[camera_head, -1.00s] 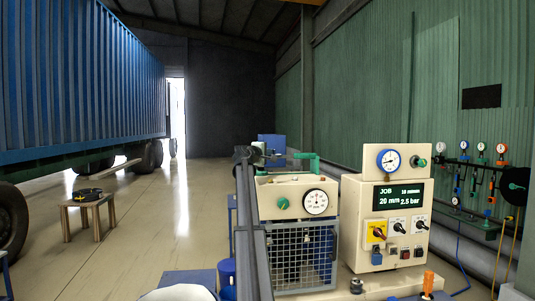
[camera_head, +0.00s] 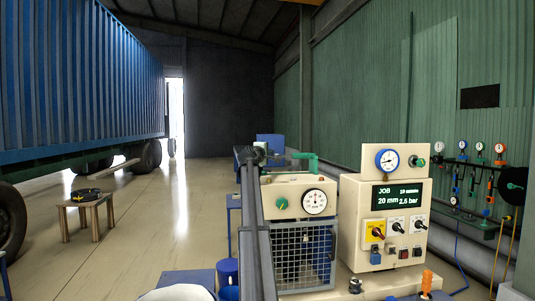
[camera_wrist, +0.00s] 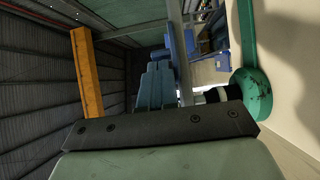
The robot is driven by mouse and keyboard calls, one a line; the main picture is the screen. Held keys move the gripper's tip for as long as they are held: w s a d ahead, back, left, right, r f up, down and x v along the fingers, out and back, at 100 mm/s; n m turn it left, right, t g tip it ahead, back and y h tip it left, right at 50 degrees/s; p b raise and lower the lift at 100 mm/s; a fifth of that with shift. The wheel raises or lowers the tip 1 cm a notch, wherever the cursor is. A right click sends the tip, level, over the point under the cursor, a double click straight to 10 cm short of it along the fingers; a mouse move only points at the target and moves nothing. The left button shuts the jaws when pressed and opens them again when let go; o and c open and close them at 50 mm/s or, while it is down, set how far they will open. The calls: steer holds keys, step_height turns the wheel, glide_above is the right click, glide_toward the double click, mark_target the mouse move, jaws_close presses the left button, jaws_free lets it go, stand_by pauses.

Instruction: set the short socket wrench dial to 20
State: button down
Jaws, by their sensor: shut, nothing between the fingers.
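A cream machine with a wire-mesh front carries a green knob (camera_head: 281,203) and a round white dial (camera_head: 314,202). The dial's numbers are too small to read. No socket wrench can be made out, and I cannot tell which dial belongs to one. A control panel (camera_head: 350,215) on the right shows "JOB", 20 mm and about 2.5 bar, with switches below and a blue-rimmed gauge (camera_head: 387,160) above. My gripper (camera_wrist: 157,68) shows in the wrist view with its blue-grey fingers shut and empty. A green round part (camera_wrist: 251,95) lies to its right, apart from the fingers.
A dark upright bar (camera_head: 258,240) stands close in front of the machine's left edge. A wooden stool (camera_head: 85,216) with a dark coil stands at the left by a blue container (camera_head: 80,80). Hanging gauges (camera_head: 480,150) line the right wall.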

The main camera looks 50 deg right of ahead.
steer(key=shift+s+d+n+t+y, duration=0.1)
steer(key=shift+s+n+t+y, duration=0.25)
steer(key=shift+n+t, duration=0.45)
steer(key=shift+s+d+n+t+y, duration=0.15)
steer(key=shift+n+t+y, duration=0.3)
steer(key=shift+t, duration=0.55)
steer(key=shift+s+a+n+t+y, duration=0.1)
steer(key=shift+s+n+t+y, duration=0.25)
steer(key=shift+n+t, duration=0.45)
steer(key=shift+s+d+n+t+y, duration=0.15)
steer(key=shift+s+n+t+y, duration=0.05)
steer(key=shift+n+t+y, duration=0.55)
steer(key=shift+s+d+n+t+y, duration=0.15)
steer(key=shift+n+t+y, duration=0.4)
steer(key=shift+t+y, duration=0.35)
steer(key=shift+s+d+n+t+y, duration=0.2)
steer(key=shift+n+t+y, duration=0.5)
steer(key=shift+t, duration=0.25)
stand_by(2.7)
